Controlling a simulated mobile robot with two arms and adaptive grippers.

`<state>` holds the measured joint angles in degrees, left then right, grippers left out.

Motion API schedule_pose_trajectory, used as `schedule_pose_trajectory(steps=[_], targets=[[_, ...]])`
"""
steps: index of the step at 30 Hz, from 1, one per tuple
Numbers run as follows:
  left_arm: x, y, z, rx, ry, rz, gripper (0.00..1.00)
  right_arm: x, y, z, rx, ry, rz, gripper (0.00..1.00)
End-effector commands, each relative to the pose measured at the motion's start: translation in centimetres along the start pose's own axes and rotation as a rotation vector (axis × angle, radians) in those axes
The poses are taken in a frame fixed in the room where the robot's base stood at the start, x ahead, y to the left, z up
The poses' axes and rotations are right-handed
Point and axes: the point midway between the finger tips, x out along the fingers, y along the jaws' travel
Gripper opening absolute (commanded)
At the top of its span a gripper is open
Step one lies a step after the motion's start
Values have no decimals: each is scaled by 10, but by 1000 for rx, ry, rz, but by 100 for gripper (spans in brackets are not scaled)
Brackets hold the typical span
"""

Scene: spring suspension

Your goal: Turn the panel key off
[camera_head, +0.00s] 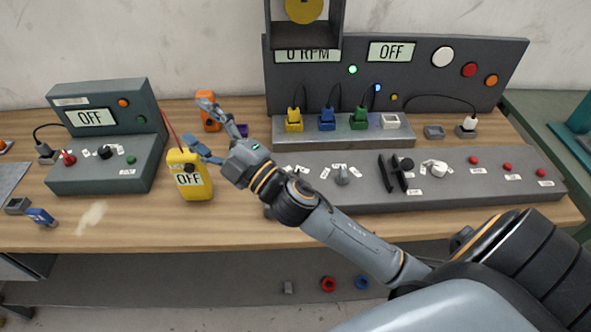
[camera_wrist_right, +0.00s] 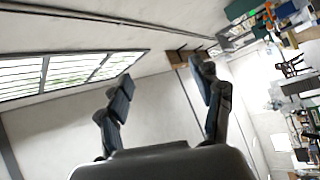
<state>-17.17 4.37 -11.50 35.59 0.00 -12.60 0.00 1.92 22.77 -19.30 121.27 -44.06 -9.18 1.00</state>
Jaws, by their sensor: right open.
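The grey upright panel (camera_head: 430,75) stands at the back right of the bench, with one display reading OFF (camera_head: 391,51) and another reading 0 RPM (camera_head: 306,56). A grey sloped console (camera_head: 440,195) with knobs and red buttons lies in front. I cannot tell for sure which small control is the panel key; a small yellow part (camera_head: 394,97) sits low on the panel. My right gripper (camera_head: 199,121) is open and empty, left of the panel and above the yellow meter. In the right wrist view its two fingers (camera_wrist_right: 164,80) are apart with only wall between them. My left gripper is not in view.
A yellow meter (camera_head: 189,180) reading OFF stands below my right gripper. An orange device (camera_head: 209,124) is behind it. A green-grey box (camera_head: 105,165) with an OFF display stands left. Yellow, blue and green plugs (camera_head: 328,120) stand in a block.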

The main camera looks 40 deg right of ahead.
Motion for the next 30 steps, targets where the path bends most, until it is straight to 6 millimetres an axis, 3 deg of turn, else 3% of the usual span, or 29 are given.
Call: schedule_pose_trajectory(steps=[3, 6, 9, 11, 14, 16, 19, 24, 27, 30], targets=[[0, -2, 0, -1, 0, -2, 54, 19, 3, -54, -241, 320, -9, 66], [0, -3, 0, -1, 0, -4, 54, 19, -13, -87, -447, 574, -65, 66], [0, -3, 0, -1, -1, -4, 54, 9, -39, -100, -655, 809, -168, 66], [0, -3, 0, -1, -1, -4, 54, 0, -56, -96, -777, 935, -253, 66], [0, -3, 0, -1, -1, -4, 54, -17, -79, -69, -971, 1117, -437, 66], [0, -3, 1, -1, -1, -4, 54, -30, -89, -37, -1096, 1219, -598, 66], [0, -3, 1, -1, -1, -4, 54, -49, -85, 22, -1246, 1317, -871, 66], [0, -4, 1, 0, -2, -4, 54, -82, -38, 118, -1379, 1353, -1361, 66], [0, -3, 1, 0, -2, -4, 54, -98, -4, 153, -1388, 1325, -1584, 66], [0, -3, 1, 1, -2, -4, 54, -108, 20, 171, -1378, 1295, -1722, 66]])
